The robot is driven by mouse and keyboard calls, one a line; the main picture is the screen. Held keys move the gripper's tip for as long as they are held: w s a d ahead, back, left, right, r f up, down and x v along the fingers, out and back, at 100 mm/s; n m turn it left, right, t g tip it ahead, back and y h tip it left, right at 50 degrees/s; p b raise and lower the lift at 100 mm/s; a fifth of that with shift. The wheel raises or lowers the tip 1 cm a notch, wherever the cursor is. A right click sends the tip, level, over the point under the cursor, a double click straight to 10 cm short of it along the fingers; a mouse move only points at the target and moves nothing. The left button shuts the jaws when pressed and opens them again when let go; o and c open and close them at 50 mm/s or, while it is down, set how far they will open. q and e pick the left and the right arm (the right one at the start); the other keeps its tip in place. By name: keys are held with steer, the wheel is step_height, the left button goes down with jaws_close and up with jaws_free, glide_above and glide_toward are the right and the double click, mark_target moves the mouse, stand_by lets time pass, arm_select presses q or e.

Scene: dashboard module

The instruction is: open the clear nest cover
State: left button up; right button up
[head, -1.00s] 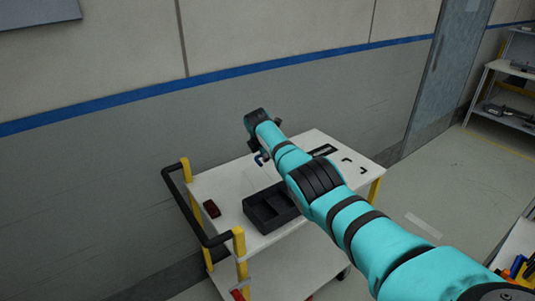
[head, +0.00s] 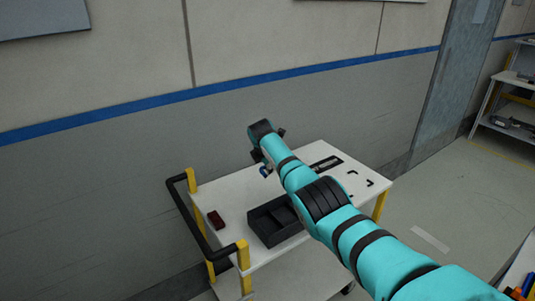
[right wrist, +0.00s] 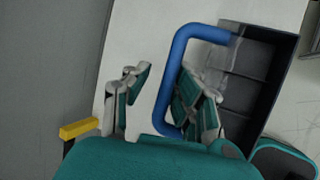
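The black nest box (head: 257,228) with compartments sits on the white cart; it also shows in the right wrist view (right wrist: 233,95). The clear cover is barely visible; how far it is open I cannot tell. Its blue loop handle (right wrist: 167,85) stands out in the right wrist view and shows small in the head view (head: 265,170). My right gripper (right wrist: 165,92) is open, one finger on each side of the handle's near bar. The far finger appears inside the loop. Contact is unclear. My left gripper is out of view.
The white cart top (head: 237,190) has a black push handle (head: 187,220) at its left end. A dark red item (head: 216,220) lies left of the box. A flat black part (head: 326,163) and small black corner marks lie at the far right. A wall stands behind the cart.

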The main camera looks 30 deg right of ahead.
steer(key=shift+v, duration=0.8)
steer(key=v, duration=1)
steer(key=shift+r, duration=0.15)
steer(key=shift+d, duration=0.1)
